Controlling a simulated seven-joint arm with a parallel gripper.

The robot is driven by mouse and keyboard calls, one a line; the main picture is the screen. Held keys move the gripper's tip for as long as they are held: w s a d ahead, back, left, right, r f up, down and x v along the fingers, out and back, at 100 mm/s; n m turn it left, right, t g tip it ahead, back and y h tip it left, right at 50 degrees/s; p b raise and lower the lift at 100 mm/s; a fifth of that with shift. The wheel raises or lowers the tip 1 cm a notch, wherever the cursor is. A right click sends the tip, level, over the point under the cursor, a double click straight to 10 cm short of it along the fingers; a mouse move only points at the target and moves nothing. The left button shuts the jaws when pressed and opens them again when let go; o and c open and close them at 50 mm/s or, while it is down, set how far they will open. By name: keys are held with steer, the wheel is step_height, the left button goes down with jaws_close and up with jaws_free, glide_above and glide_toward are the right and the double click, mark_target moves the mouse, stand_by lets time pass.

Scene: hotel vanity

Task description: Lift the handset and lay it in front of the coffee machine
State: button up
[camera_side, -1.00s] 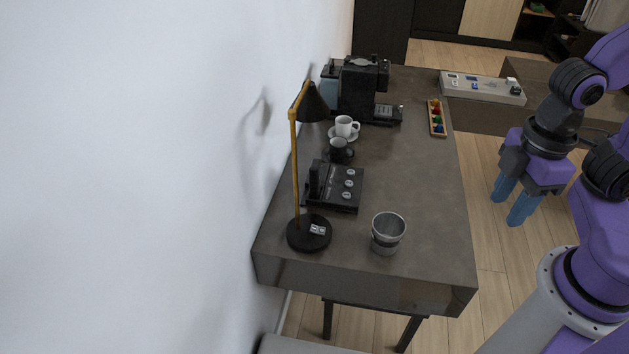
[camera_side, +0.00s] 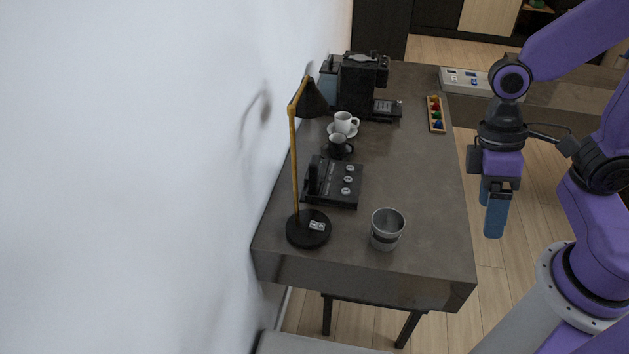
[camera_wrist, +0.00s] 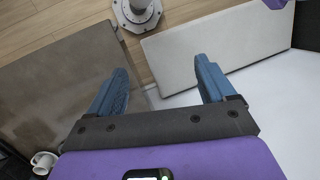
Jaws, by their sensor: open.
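The black phone (camera_side: 343,186) sits on the dark vanity top near the wall, with its handset (camera_side: 315,178) along its left side. The coffee machine (camera_side: 359,86) stands at the far end of the vanity against the wall, with its drip tray (camera_side: 386,109) toward the right. My gripper (camera_side: 493,212) hangs to the right of the vanity, past its edge and well apart from the phone. In the wrist view my blue fingers (camera_wrist: 165,88) are spread with nothing between them. The phone does not show in the wrist view.
A lamp (camera_side: 309,228) and a metal bucket (camera_side: 387,229) stand at the near end. A white cup (camera_side: 345,122) and a dark cup (camera_side: 339,147) stand between phone and machine. A narrow tray (camera_side: 436,128) lies at the right edge. The vanity's middle right is clear.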

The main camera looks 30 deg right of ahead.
steer(key=w+a+f+m+g+y, duration=0.3)
steer(key=w+a+m+y, duration=0.3)
steer(key=m, duration=0.4)
steer(key=m+t+y, duration=0.3)
steer(key=m+t, duration=1.3)
steer(key=m, duration=0.9)
glide_toward(320, 162)
steer(key=x, duration=0.6)
steer(key=shift+s+a, duration=0.2)
steer(key=shift+a, duration=0.15)
steer(key=shift+x, duration=2.7)
steer(key=shift+d+r, duration=0.1)
steer(key=shift+w, duration=0.1)
steer(key=c, duration=1.5)
steer(key=shift+c, duration=0.2)
